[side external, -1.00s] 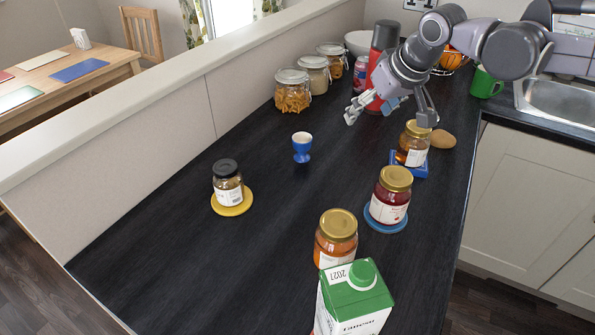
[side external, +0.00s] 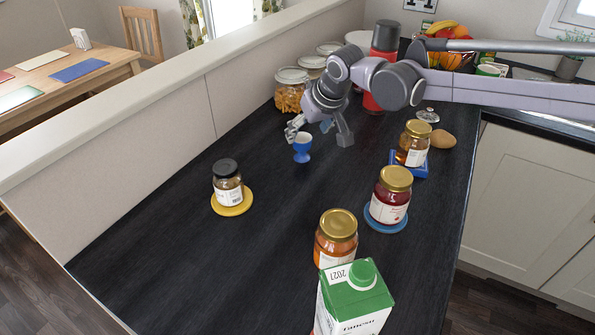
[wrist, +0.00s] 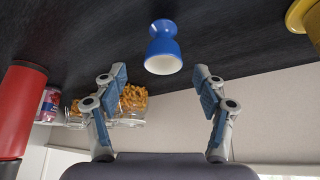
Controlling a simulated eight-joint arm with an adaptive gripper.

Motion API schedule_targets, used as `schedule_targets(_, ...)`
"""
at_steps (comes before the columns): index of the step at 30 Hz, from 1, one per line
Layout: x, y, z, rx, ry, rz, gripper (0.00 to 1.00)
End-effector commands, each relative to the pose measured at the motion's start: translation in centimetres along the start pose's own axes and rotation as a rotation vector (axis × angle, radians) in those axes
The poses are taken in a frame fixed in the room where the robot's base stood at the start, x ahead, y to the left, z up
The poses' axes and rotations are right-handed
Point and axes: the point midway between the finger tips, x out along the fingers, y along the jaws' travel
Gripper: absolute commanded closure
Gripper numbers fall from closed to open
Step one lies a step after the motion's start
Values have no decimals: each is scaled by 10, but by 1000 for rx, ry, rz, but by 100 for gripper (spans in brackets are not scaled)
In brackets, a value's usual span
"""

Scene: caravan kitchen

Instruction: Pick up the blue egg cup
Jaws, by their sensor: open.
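The blue egg cup (side external: 301,151) with a white inside stands upright on the dark worktop in the side view. In the wrist view the blue egg cup (wrist: 163,48) lies ahead of the fingertips, about midway between them across the picture. My gripper (side external: 318,136) is right by the cup in the side view, its fingers spread to either side of the cup's rim. In the wrist view my gripper (wrist: 160,78) is open, with nothing between its pads. I cannot tell the exact gap between fingers and cup.
A dark-lidded jar (side external: 228,183) stands on a yellow coaster (side external: 232,209) left of the cup. Gold-lidded jars (side external: 390,199) and a green carton (side external: 352,302) stand on the right and front. Storage jars (side external: 290,92) and a red flask (side external: 384,42) are behind. The worktop front left is clear.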

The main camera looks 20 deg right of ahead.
Motion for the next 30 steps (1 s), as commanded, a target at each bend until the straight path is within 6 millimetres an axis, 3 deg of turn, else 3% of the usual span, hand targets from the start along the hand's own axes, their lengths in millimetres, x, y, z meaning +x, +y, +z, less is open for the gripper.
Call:
schedule_targets(12, 47, -4, 0, 0, 0, 0, 29)
schedule_targets(21, 51, -4, 0, 0, 0, 0, 29)
schedule_targets(23, 51, -4, 0, 0, 0, 0, 43)
schedule_targets(27, 51, -4, 0, 0, 0, 0, 84)
schedule_targets(28, 51, -4, 0, 0, 0, 0, 89)
schedule_targets(30, 51, -4, 0, 0, 0, 0, 89)
